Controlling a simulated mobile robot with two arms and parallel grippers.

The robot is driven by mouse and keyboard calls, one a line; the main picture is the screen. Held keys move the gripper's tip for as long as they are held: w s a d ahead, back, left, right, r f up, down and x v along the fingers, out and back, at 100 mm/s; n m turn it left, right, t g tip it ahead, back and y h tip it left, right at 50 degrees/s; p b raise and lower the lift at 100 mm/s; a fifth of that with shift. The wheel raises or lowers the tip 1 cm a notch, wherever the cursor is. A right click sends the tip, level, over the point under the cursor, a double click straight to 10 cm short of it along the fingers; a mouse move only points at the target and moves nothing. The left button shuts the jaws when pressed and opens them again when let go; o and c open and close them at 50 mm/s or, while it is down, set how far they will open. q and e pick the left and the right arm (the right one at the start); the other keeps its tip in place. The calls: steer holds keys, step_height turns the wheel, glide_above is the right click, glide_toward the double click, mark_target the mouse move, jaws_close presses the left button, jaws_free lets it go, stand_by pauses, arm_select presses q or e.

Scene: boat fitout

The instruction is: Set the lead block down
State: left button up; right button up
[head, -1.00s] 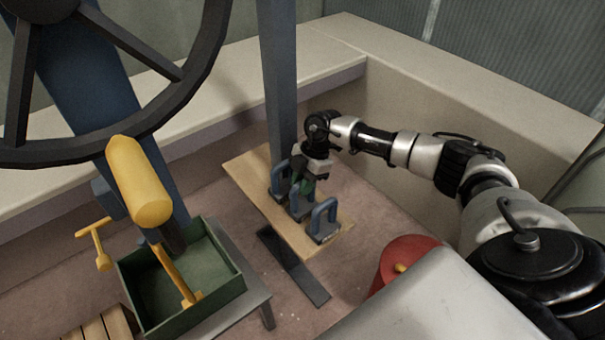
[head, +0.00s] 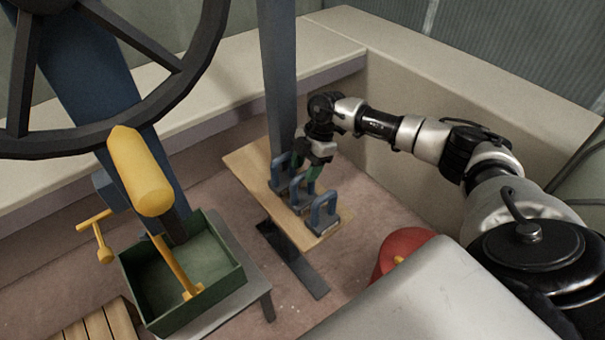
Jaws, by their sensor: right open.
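Several blue-grey lead blocks with loop handles stand in a row on a wooden-topped bench (head: 246,166). The far block (head: 281,174), the middle block (head: 298,200) and the near block (head: 323,214) all stand upright. My right gripper (head: 313,178), with green fingers, is open just above and beside the middle block's handle. Its fingers partly overlap the blocks in the view, and I cannot tell whether they touch a handle. My left gripper is not in view.
A dark post (head: 281,80) rises behind the bench. A large dark wheel (head: 205,75) and a yellow cylinder (head: 142,172) are at left, above a green tray (head: 225,282). A red round object (head: 404,252) stands right of the bench.

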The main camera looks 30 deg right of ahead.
steer(key=v, duration=0.9)
steer(key=shift+d+r, duration=0.1)
steer(key=shift+r, duration=0.05)
stand_by(1.0)
